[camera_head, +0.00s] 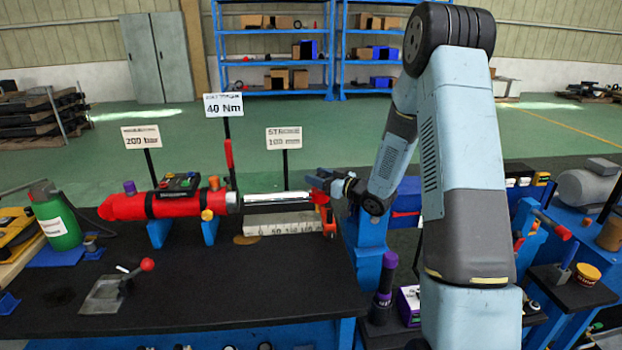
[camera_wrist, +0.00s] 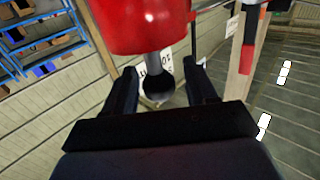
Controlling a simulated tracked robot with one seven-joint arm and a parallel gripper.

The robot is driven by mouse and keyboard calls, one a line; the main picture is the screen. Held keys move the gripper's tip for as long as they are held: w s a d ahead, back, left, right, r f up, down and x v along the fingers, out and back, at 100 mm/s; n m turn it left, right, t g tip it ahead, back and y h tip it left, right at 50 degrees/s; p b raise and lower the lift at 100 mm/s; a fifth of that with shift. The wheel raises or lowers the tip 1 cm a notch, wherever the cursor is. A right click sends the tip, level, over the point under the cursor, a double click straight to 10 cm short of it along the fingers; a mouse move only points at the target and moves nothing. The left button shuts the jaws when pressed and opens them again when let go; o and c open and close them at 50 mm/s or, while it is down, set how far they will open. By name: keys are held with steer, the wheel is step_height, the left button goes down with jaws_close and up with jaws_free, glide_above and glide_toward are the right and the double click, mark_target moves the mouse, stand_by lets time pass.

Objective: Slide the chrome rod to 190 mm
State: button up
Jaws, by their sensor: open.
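The chrome rod (camera_head: 276,197) sticks out to the right from the red cylinder (camera_head: 135,206), which rests level on blue supports. A red end piece (camera_head: 328,222) is at the rod's right end. A pale scale (camera_head: 285,226) lies below the rod; its finer marks are too small to read. My gripper (camera_head: 320,183) is at the red end piece. In the wrist view my gripper (camera_wrist: 160,68) is open, with a grey stem and dark round knob (camera_wrist: 159,88) under a red part (camera_wrist: 150,22) between its fingers. Gaps show beside the knob.
A stroke sign (camera_head: 284,138) stands behind the rod, its number blurred. Two more signs stand at the left (camera_head: 142,136) and middle (camera_head: 223,105). A red-knobbed lever (camera_head: 147,265) sits on the dark bench (camera_head: 230,290). The bench in front of the scale is clear.

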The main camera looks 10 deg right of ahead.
steer(key=v, duration=1.3)
steer(key=shift+s+d, duration=0.25)
steer(key=shift+d, duration=0.05)
step_height(320, 180, up, 8)
steer(key=w+d+m+h, duration=0.1)
steer(key=d+m+h, duration=0.1)
steer(key=h, duration=0.6)
steer(key=s+d+r+m+g+h, duration=0.2)
steer(key=s+r+m+h, duration=0.1)
steer(key=s+r+h, duration=0.3)
steer(key=s+a+r+m+g, duration=0.1)
steer(key=s+a+g, duration=0.1)
steer(key=s, duration=0.7)
steer(key=s+a+r+m+g+y, duration=0.1)
steer(key=s+a+r+g, duration=0.1)
steer(key=s, duration=0.6)
steer(key=s+a+r+m+g+y, duration=0.1)
steer(key=s+a+r, duration=0.1)
steer(key=s, duration=0.7)
steer(key=shift+s+a+g, duration=0.3)
steer(key=shift+a+g, duration=0.1)
steer(key=shift+a, duration=0.45)
